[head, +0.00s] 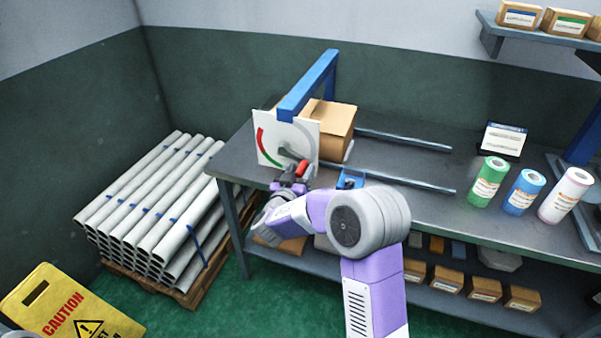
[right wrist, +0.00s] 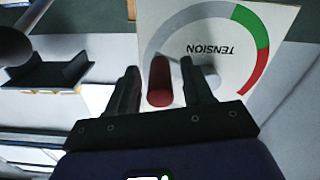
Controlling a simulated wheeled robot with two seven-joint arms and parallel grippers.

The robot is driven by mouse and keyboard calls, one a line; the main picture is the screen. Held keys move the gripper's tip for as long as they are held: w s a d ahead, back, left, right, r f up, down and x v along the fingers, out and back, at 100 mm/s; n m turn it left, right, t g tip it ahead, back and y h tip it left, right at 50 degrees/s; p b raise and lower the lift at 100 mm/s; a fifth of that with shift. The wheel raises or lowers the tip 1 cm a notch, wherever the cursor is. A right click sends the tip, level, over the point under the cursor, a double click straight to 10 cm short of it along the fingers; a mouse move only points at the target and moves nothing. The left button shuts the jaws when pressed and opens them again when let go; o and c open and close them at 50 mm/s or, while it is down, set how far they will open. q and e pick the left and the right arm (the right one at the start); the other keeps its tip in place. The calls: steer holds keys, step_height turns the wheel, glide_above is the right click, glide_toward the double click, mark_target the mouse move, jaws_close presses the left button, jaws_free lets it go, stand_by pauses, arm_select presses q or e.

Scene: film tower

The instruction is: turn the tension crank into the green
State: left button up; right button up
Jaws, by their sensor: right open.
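The white tension panel (head: 308,130) stands upright at the left end of the bench, with a dial arc that shows red at its left side. In the right wrist view the panel (right wrist: 200,22) appears upside down, with grey, green and red arc parts and the word TENSION. The crank's red handle (head: 303,168) sticks out in front of the panel. My right gripper (head: 291,182) is at the handle. In the right wrist view its fingers (right wrist: 160,85) are open, one on each side of the red handle (right wrist: 159,78), with gaps visible. My left gripper is not in view.
A blue post and beam (head: 312,85) rises by the panel, with a cardboard box (head: 335,125) behind. Two metal rails (head: 405,182) run right along the bench (head: 470,220). Film rolls (head: 487,183) stand at right. Stacked tubes (head: 150,205) and a yellow caution sign (head: 65,305) are at left.

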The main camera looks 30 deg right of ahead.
jaws_close()
steer(key=shift+w, duration=0.1)
stand_by(0.3)
